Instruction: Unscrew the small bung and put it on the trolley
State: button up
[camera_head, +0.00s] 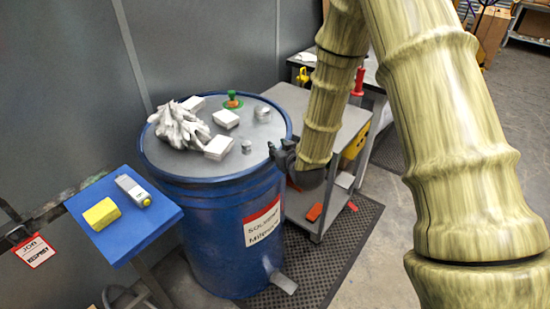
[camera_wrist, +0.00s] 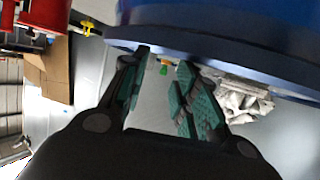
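A blue drum (camera_head: 225,235) with a grey lid (camera_head: 185,165) stands at centre left in the head view. Two small metallic fittings sit on the lid: one near the front right (camera_head: 246,147), one farther back (camera_head: 263,113). I cannot tell surely which is the small bung. The trolley (camera_head: 345,125) stands right of the drum, with a bare grey top. My gripper (camera_head: 277,150) is at the drum's right rim, close to the nearer fitting and apart from it. In the wrist view my gripper (camera_wrist: 163,62) has its fingers apart and nothing between them; neither fitting shows clearly there.
A blue stand (camera_head: 150,225) holds a yellow block (camera_head: 101,214) and a grey handheld device (camera_head: 133,190). A yellow item (camera_head: 355,143) is on the trolley's side.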

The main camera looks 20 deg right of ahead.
aim_at(238, 173)
jog(key=s+a+m+h, duration=0.1)
jog(key=a+m+h, duration=0.1)
jog(key=s+a+m+g+h, duration=0.1)
jog(key=s+a+m+h, duration=0.1)
jog(key=shift+s+f+h, duration=0.2)
jog(key=shift+s+h, duration=0.1)
jog(key=shift+s+a+m+g+h+p, duration=0.3)
jog(key=shift+a+m+g+h+p, duration=0.2)
jog(key=shift+a+m+h, duration=0.35)
jog(key=shift+s+a+m+g+h+p, duration=0.3)
jog(key=shift+a+m+g+h+p, duration=0.15)
jog(key=shift+a+m+h, duration=0.4)
jog(key=shift+a+m+g+h+p, duration=1.4)
jog(key=shift+a+m+g+h, duration=0.5)
jog(key=shift+a+m, duration=0.35)
jog(key=shift+w+a+f+m+g+h, duration=0.1)
jog(key=shift+w+a+m+g+h, duration=0.3)
jog(key=shift+a+m+g, duration=0.35)
jog(key=shift+w+a+m+g+h, duration=0.35)
jog(key=shift+a+m+g, duration=0.25)
jog(key=shift+a+g, duration=0.15)
jog(key=shift+w+a+m+g, duration=0.3)
jog(key=shift+a+m+g, duration=0.4)
jog(key=shift+m+g, duration=0.25)
jog(key=c, duration=0.8)
jog(key=shift+s+d+r, duration=0.1)
jog(key=shift+s+r, duration=0.05)
jog(key=shift+r, duration=0.15)
grip_shut()
